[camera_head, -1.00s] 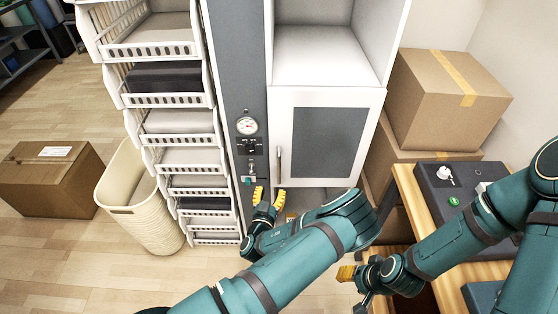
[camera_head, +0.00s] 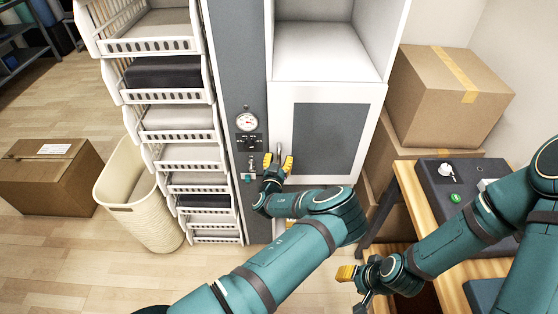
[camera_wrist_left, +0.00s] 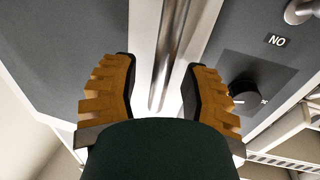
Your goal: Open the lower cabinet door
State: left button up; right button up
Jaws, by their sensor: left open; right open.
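The lower cabinet door (camera_head: 368,138) is white with a grey panel and looks closed. Its vertical metal bar handle is on its left edge; in the left wrist view the handle (camera_wrist_left: 163,70) runs between my two yellow fingers. My left gripper (camera_head: 278,163) is open, with its fingertips on either side of the handle's lower part. In the left wrist view, my left gripper (camera_wrist_left: 160,92) shows gaps between both fingers and the handle. My right gripper (camera_head: 352,286) is at the lower right, away from the door, near the wooden bench.
A grey panel with a gauge (camera_head: 246,122) and knobs stands left of the door. A rack of white baskets (camera_head: 172,125) is further left, beside a cream bin (camera_head: 135,195). Cardboard boxes (camera_head: 445,95) and a wooden bench (camera_head: 410,190) stand on the right.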

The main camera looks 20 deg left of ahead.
pick_arm(q)
jog(key=shift+c, duration=0.4)
grip_shut()
jog(key=shift+s, duration=0.1)
